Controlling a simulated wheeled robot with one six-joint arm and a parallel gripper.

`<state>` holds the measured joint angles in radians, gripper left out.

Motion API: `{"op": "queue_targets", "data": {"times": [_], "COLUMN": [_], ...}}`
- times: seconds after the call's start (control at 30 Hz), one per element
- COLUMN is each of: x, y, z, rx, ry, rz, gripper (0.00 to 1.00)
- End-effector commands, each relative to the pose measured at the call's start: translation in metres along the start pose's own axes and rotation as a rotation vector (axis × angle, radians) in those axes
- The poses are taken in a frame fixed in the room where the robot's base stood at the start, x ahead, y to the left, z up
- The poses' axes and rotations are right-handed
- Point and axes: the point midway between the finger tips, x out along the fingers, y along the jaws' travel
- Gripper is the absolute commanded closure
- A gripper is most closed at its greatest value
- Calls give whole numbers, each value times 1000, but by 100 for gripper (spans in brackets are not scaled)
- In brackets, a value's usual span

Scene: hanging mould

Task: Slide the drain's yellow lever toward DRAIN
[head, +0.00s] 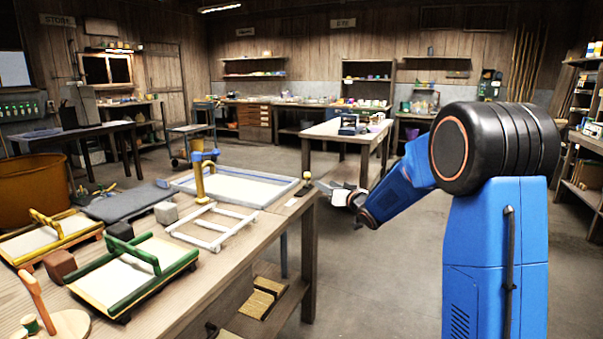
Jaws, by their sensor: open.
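The yellow lever (307,176) shows as a small yellow knob above a dark mount at the right edge of the workbench, by the corner of the blue-rimmed tray (290,183). A small pale plate (292,201) lies in front of it; any lettering is too small to read. My gripper (334,188) is a short way right of the lever, past the bench edge, and looks apart from it. It is open, with nothing seen between its fingers. My blue arm reaches in from the right. The lever's slot and lower part are not clear.
A yellow post (199,180) stands at the tray's near side. A white frame (212,226), a green-barred mould (133,275) and a yellow-barred mould (48,237) lie on the bench (180,297). Another table (345,131) stands behind. The floor right of the bench is clear.

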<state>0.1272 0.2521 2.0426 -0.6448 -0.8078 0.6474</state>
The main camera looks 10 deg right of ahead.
Motion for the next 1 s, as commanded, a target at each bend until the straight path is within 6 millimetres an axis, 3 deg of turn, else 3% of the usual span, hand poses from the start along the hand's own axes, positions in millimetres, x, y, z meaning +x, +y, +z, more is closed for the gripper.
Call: {"op": "queue_targets", "data": {"times": [0.37,1.0], "x": [27,139], "y": [-2,-6], "z": [5,3], "rx": [13,12], "ry": [19,19], "rz": [-38,-36], "gripper": [57,57]}}
